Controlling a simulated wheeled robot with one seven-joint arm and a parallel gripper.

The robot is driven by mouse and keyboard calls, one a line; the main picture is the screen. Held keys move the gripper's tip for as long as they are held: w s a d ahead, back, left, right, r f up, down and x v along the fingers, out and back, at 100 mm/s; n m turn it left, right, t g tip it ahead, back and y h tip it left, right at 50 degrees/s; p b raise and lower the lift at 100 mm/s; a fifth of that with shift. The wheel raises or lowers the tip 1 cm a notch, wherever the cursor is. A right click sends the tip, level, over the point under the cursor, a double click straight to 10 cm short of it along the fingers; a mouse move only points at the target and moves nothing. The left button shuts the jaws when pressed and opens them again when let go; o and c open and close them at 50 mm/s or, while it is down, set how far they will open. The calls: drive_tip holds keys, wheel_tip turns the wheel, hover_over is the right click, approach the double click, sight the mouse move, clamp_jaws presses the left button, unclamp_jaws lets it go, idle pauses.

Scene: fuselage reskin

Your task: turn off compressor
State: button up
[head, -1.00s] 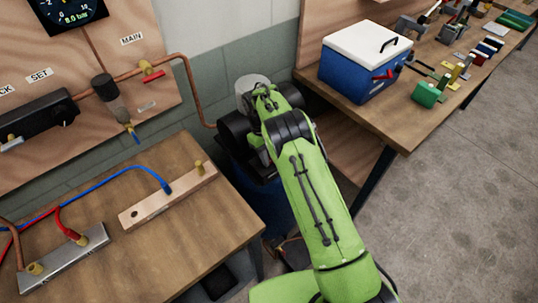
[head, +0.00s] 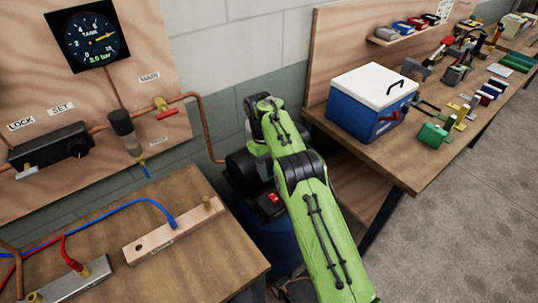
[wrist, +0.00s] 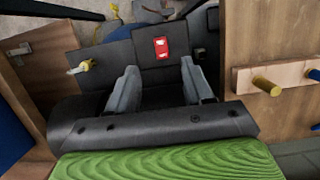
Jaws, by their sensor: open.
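The compressor stands in the gap between the two benches, with a black top (head: 240,170) and a blue tank (head: 284,245). A red rocker switch (head: 272,198) shows on its dark panel, just left of my green arm. The switch also shows in the wrist view (wrist: 161,48), top centre, on a dark plate. My gripper (wrist: 161,68) is open and empty, its two grey fingers spread on either side of the switch's line. The switch appears beyond the fingertips and apart from them. In the head view my arm hides the fingers.
A pressure gauge (head: 88,35) reads about 8.0 bar on the left board. A copper pipe (head: 207,130) runs down near the compressor. The left bench (head: 205,255) and right bench (head: 405,170), with a blue-white cooler (head: 370,105), flank the gap.

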drive_tip(key=p+v, duration=0.5)
drive_tip(key=p, duration=0.5)
drive_tip(key=shift+r, duration=0.4)
drive_tip(key=shift+f, duration=0.25)
